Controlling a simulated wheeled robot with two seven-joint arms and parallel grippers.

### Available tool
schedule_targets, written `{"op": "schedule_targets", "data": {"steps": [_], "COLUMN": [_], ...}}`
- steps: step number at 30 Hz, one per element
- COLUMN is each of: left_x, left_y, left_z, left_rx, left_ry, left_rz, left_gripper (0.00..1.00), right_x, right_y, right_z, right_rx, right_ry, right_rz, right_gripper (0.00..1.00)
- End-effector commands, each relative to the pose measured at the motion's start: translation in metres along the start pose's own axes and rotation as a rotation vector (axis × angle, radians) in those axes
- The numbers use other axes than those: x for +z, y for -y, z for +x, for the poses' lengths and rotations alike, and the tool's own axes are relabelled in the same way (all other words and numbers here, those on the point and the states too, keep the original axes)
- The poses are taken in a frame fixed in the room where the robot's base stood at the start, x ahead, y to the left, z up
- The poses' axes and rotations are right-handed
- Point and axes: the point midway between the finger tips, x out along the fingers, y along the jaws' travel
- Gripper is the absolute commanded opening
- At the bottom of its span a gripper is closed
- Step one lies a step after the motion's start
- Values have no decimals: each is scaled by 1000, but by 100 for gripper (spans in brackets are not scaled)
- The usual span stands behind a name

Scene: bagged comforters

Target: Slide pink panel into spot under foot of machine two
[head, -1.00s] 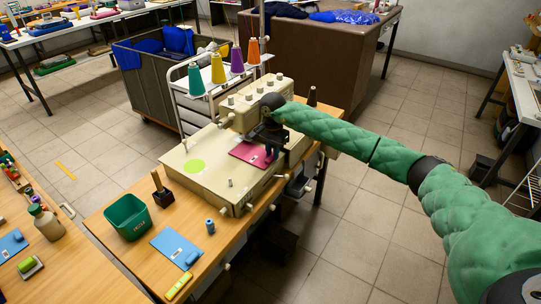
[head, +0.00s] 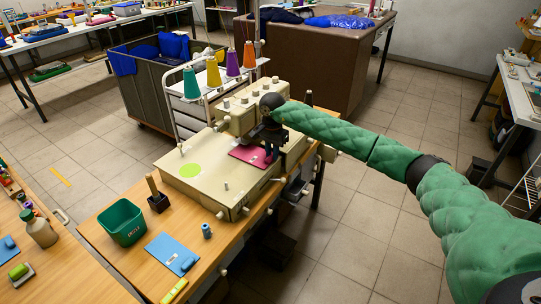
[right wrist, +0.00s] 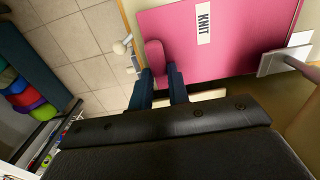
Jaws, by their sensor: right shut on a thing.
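The pink panel (head: 247,154) lies flat on the bed of the sewing machine (head: 205,170), close to the machine head. In the right wrist view the panel (right wrist: 235,40) has a white KNIT label and a raised pink tab. My right gripper (head: 271,152) is at the panel's right end. The right wrist view shows its two dark blue fingers (right wrist: 160,88) shut on the pink tab. The machine's metal foot (right wrist: 285,60) is at the panel's right edge in that view. I cannot tell whether the panel's edge is under it. My left gripper is not in view.
A green bin (head: 124,222), a blue panel (head: 172,254) and a small blue spool (head: 206,231) are on the wooden table left of the machine. Several thread cones (head: 213,72) stand behind it. My right arm crosses above the floor at right.

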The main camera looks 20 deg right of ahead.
Motion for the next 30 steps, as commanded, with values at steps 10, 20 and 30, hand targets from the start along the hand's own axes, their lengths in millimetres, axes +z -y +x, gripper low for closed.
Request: {"op": "schedule_targets", "data": {"steps": [10,20,30], "left_x": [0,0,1], "left_y": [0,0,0], "left_z": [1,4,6], "left_rx": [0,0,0], "left_ry": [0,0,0], "left_rz": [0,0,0], "left_gripper": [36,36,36], "right_x": [-2,-2,-2], "right_y": [0,0,0], "right_z": [0,1,2], "right_rx": [0,-1,-1], "right_ry": [0,0,0], "right_rz": [0,0,0], "right_gripper": [0,0,33]}}
